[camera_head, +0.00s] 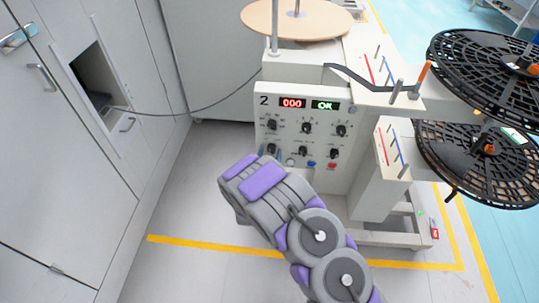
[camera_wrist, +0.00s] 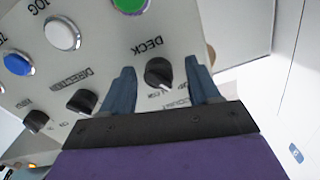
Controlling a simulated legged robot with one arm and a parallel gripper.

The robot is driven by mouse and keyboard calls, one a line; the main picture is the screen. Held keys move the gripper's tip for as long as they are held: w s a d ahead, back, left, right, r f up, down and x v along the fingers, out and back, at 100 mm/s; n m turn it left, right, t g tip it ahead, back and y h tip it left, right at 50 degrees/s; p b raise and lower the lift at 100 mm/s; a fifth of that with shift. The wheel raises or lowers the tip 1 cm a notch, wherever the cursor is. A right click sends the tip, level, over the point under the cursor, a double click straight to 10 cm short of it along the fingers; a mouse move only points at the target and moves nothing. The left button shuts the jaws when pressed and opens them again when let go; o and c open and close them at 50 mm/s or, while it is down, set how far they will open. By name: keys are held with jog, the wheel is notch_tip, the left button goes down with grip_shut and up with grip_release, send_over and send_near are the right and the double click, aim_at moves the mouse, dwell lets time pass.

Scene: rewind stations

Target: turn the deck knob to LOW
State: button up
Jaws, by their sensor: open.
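The deck knob (camera_wrist: 158,73) is a black round knob on the grey control panel, under an upside-down DECK label in the wrist view. Its position labels are partly covered, and I cannot tell which one it points at. My gripper (camera_wrist: 163,66) is open, with one blue finger on each side of the knob; I cannot tell whether either touches it. In the head view, the deck knob (camera_head: 272,148) is at the left of the panel's lower row, by my fingertips (camera_head: 265,153).
The direction knob (camera_wrist: 82,101) is beside my left finger in the wrist view. A green button (camera_wrist: 130,4) and a white button (camera_wrist: 62,34) are close by. The panel's displays (camera_head: 292,103) read 000 and OK. Black reels (camera_head: 490,70) stand right; grey cabinets (camera_head: 60,150) stand left.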

jog(key=shift+d, duration=0.2)
jog(key=shift+c, duration=0.5)
jog(key=shift+a, duration=0.1)
jog(key=c, duration=0.9)
jog(key=shift+c, duration=0.2)
